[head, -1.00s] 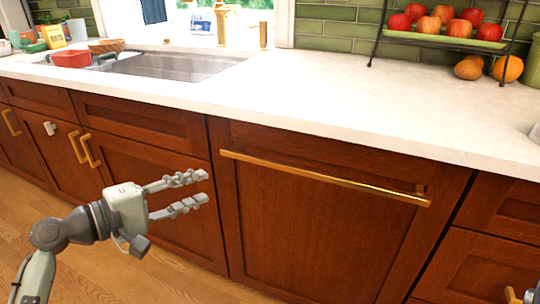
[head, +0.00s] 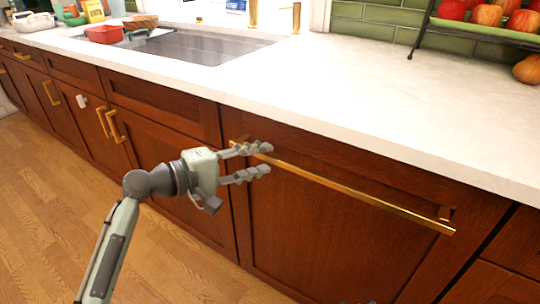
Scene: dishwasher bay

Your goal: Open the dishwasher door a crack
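The dishwasher door (head: 320,235) is the wide reddish-brown wood panel under the counter, and it looks shut, flush with the cabinets. A long gold bar handle (head: 350,191) runs across its top. My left gripper (head: 267,160) is open, with its two grey fingers pointing right, one above the other. In the picture the upper finger overlaps the left end of the bar, and the lower finger lies below it. I cannot tell whether the fingers touch the bar; nothing shows held between them.
The white countertop (head: 345,92) juts above the door. A sink (head: 195,47) and a red container (head: 105,34) are at the upper left. Cabinets with gold handles (head: 115,126) stand left of the door. Apples (head: 487,14) sit on a rack at upper right. Wood floor is clear at left.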

